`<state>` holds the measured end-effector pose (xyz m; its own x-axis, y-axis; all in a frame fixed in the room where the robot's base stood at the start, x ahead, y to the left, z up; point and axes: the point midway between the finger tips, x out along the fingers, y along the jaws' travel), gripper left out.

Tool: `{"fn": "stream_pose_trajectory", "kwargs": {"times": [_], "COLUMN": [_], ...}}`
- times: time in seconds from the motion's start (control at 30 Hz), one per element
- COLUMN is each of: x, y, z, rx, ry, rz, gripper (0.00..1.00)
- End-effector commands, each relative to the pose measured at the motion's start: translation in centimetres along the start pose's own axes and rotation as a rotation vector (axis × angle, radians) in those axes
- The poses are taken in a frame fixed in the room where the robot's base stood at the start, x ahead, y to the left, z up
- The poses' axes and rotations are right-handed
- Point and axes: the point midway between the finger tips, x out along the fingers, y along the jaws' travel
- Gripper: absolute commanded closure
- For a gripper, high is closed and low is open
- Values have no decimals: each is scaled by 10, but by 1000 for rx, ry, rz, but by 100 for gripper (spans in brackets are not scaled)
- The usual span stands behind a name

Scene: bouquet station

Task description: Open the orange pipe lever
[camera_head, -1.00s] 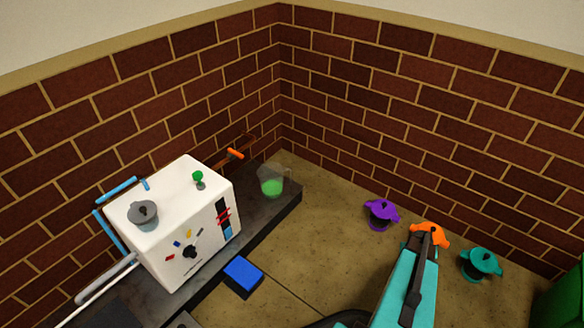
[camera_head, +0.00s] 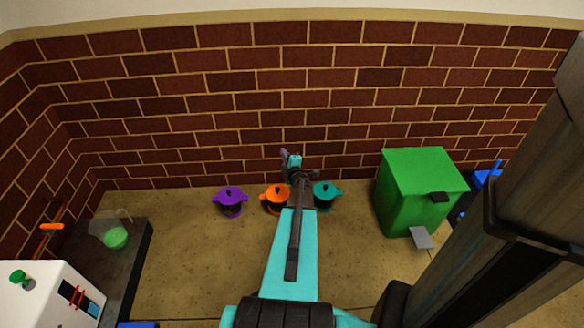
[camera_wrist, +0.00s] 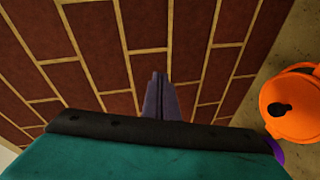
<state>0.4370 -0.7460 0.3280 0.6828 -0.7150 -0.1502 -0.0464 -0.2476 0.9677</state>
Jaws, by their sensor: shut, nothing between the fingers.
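The orange lever (camera_head: 51,226) shows at the far left of the head view, on a thin brownish pipe by the brick wall, above the dark counter. It is not in the wrist view. My gripper (camera_head: 290,158) is far to the right of it, raised in front of the brick wall near the lidded pots. In the wrist view my gripper (camera_wrist: 158,95) has its two fingers together, with nothing held, pointing toward the wall.
Purple (camera_head: 231,198), orange (camera_head: 276,195) and teal (camera_head: 326,191) lidded pots stand on the floor along the wall. A green bin (camera_head: 415,195) is at right. A white machine (camera_head: 35,300) and a beaker with green liquid (camera_head: 113,235) are at left. The floor between is clear.

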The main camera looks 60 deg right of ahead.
Motion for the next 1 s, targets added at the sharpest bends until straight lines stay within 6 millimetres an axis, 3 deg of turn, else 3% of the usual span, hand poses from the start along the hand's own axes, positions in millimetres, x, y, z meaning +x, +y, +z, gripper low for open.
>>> {"fn": "stream_pose_trajectory", "kwargs": {"times": [0.2,0.33,1.0], "x": [0,-3,-3], "y": [17,21,22], "z": [-43,-56,-62], "rx": [-164,-211,-223], "ry": [187,241,259], "rz": [86,115,125], "gripper": [100,100,100]}}
